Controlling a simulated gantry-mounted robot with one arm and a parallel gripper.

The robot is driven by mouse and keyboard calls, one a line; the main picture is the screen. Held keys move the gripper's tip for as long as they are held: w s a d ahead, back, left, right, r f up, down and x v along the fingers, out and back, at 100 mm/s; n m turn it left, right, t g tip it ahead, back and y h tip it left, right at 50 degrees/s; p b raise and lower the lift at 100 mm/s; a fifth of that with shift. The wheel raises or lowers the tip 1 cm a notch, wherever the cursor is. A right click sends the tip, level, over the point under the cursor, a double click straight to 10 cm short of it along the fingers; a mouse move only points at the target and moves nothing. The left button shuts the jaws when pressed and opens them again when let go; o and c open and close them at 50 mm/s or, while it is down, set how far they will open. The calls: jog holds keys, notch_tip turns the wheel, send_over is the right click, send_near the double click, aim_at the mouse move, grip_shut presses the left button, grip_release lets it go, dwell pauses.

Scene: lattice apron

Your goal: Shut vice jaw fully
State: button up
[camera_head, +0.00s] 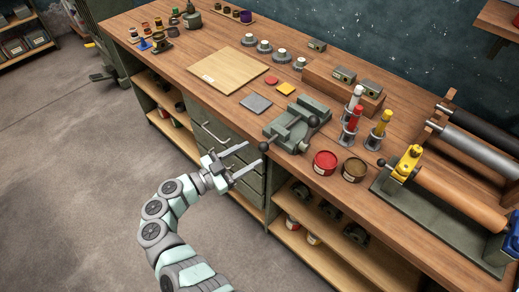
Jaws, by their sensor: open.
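A grey-green vice (290,130) stands on the wooden bench near its front edge. Its handle has dark ball ends, one up at the right and one at the front left. A gap seems to show between its jaws, but its width is hard to tell. My gripper (249,161) is open and empty. It is in front of the bench, left of and nearer than the vice, with its two fingers pointing right towards the vice handle. It looks apart from the vice.
Red (325,163) and brown (354,169) tins stand right of the vice. Tubes (380,129) in holders stand behind them. A roller press (440,185) fills the right end. Flat squares (256,103) and a wooden board (228,75) lie behind left. Drawers (215,130) are below the bench top.

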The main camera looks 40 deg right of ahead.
aim_at(259, 149)
jog(key=shift+d, duration=2.35)
jog(key=shift+w, duration=0.1)
grip_shut()
